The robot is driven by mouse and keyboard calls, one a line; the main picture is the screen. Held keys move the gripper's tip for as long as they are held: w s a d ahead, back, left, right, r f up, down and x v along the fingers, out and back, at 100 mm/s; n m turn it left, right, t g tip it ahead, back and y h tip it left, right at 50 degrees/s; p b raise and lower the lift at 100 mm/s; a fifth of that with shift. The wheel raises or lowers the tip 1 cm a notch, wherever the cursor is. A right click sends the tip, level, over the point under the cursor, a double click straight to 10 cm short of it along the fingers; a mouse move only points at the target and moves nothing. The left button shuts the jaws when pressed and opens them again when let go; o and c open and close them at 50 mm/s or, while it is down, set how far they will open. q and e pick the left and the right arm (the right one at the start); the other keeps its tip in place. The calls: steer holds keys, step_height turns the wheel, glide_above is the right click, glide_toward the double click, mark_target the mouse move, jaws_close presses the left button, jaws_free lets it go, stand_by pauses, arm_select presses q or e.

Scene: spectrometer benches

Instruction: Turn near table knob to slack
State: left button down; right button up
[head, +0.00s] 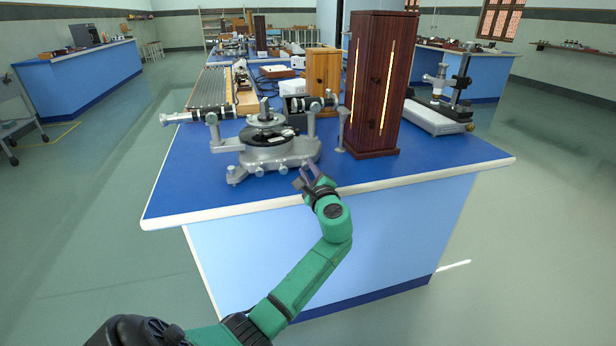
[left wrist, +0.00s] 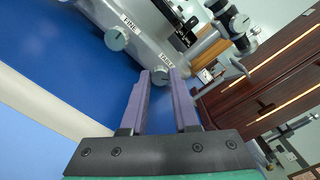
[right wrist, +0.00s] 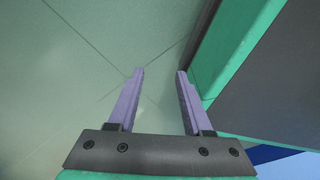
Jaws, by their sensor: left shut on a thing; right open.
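The grey spectrometer (head: 275,155) stands near the front edge of the blue bench top. In the left wrist view its base carries a knob beside a "FINE" label (left wrist: 116,39) and the table knob (left wrist: 160,76) beside a "TABLE" label. My left gripper (head: 308,176) reaches the front right of the base. In the left wrist view its two purple fingers (left wrist: 161,74) are shut on the table knob, which is partly hidden between the tips. My right gripper (right wrist: 160,72) is open and empty, seen only in the right wrist view, with floor behind it.
A tall dark wooden cabinet (head: 378,85) with lit slits stands right of the spectrometer. A microscope-like instrument (head: 440,108) stands further right. Behind are a grating-like board (head: 210,88) and a small wooden box (head: 323,68). The bench's front left top (head: 185,190) is clear.

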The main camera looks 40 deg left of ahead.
arm_select(q)
steer(key=n+b, duration=0.1)
steer(key=n, duration=0.1)
steer(key=n+b, duration=0.3)
steer(key=shift+f+n, duration=0.35)
steer(key=shift+n, duration=0.05)
steer(key=n+b, duration=0.4)
steer(key=shift+r+n, duration=0.1)
steer(key=shift+n, duration=0.2)
steer(key=shift+r+n, duration=0.1)
steer(key=shift+n, duration=0.2)
arm_select(e)
steer(key=w+a+r, duration=0.2)
steer(key=w+r, duration=0.3)
steer(key=w, duration=0.1)
steer(key=w+a+r, duration=0.2)
steer(key=w+r, duration=0.4)
steer(key=w, duration=0.1)
steer(key=shift+w+a+y, duration=0.25)
steer(key=shift+a+y, duration=0.05)
steer(key=shift+a, duration=0.05)
arm_select(q)
steer(key=c, duration=0.7)
jaws_free()
steer(key=shift+o, duration=0.2)
steer(key=shift+r, duration=0.1)
